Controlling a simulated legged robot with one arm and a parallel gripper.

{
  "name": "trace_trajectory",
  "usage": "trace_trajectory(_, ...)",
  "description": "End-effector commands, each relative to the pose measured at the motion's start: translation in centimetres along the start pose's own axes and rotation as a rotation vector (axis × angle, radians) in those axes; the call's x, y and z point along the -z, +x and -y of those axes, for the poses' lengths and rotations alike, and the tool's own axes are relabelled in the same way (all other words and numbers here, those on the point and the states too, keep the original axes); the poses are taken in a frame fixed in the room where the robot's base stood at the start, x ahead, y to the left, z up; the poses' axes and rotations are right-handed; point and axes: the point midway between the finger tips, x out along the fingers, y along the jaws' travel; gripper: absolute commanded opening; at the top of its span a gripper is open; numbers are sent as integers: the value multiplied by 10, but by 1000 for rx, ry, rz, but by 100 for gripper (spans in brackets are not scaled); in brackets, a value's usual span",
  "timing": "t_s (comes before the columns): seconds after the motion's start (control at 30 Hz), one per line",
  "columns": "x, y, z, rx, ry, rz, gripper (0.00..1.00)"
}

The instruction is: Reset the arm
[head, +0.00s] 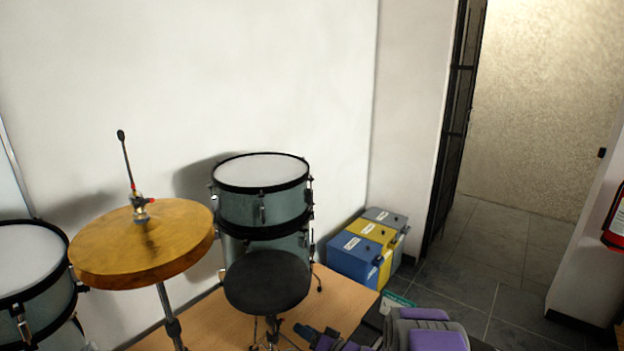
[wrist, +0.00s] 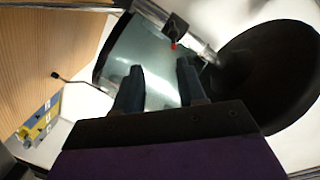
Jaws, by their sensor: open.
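My gripper (wrist: 160,68) is open in the wrist view, its two dark fingers apart with nothing between them. In the head view my arm is folded low at the bottom edge, with purple and grey links and the dark gripper (head: 312,333) pointing left. The gripper is right of the black round stool (head: 267,281), and I cannot tell its distance. In the wrist view a teal drum (wrist: 150,45) shows behind the fingers and a dark round thing, likely the stool seat (wrist: 270,80), fills the right.
A gold cymbal (head: 180,245) on a stand is left, beside a drum (head: 25,260). A teal drum (head: 262,205) stands behind the stool on a wooden board (head: 340,290). Blue, yellow and grey boxes (head: 370,245) stand by the wall. Tiled floor (head: 500,240) lies clear at right.

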Motion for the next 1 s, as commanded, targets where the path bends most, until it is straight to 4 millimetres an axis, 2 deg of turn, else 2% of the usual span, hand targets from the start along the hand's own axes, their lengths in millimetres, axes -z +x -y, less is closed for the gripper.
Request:
trace_trajectory(0.1, 32, -7, -3, -138, -101, 23, 40)
trace_trajectory(0.27, 66, -31, -9, -343, -204, 74, 40)
trace_trajectory(0.5, 108, -87, -2, -629, -302, 160, 40)
trace_trajectory(0.67, 122, -135, 13, -800, -323, 235, 40)
trace_trajectory(0.8, 128, -182, 34, -932, -319, 310, 40)
trace_trajectory(1.0, 114, -251, 74, -1084, -270, 444, 40)
